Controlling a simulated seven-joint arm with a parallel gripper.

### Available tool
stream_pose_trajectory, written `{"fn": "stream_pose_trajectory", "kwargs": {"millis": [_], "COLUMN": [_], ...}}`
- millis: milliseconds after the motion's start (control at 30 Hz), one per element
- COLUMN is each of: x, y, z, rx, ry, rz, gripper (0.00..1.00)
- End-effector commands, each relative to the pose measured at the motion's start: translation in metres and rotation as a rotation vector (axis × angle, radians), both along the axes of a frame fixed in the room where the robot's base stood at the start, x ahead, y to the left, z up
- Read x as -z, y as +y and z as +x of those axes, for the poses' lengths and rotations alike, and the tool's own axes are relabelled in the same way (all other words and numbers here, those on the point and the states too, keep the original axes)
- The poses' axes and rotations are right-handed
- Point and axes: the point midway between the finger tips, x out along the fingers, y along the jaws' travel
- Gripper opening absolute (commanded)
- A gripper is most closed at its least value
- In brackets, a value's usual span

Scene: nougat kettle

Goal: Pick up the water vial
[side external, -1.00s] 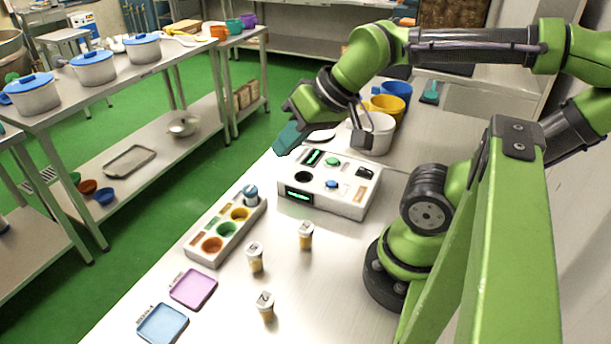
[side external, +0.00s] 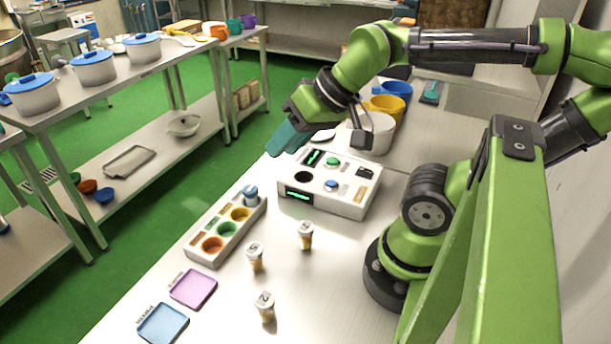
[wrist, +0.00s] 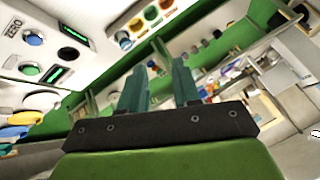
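One vial with a blue-grey top (side external: 250,194) stands upright in the far slot of the white rack (side external: 199,253); I cannot read a label on it. Three vials with white lids and amber contents stand on the table: one nearest the device (side external: 305,236), one beside the rack (side external: 256,257), and one nearer the front (side external: 266,307). My gripper (side external: 279,145) is in the air above the far end of the table, beyond the rack. In the wrist view my gripper (wrist: 158,75) has its two teal fingers apart with nothing between them.
A white device (side external: 345,201) with buttons and green displays stands beyond the vials. Purple (side external: 194,289) and blue (side external: 163,324) trays lie at the front left. Buckets (side external: 385,108) stand behind the device. The table around the loose vials is clear.

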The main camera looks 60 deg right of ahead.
Motion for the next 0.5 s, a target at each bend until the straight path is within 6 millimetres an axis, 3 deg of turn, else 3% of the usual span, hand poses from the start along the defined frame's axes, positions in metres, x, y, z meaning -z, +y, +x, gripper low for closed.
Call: {"fn": "stream_pose_trajectory", "kwargs": {"millis": [33,200,500], "x": [0.0000,0.0000,0.0017], "y": [0.0000,0.0000,-0.0004], "z": [0.0000,0.0000,0.0005], "rx": [0.000,0.000,0.002], "ry": [0.000,0.000,0.007], "rz": [0.000,0.000,0.000], "gripper": [0.40,0.66,0.67]}}
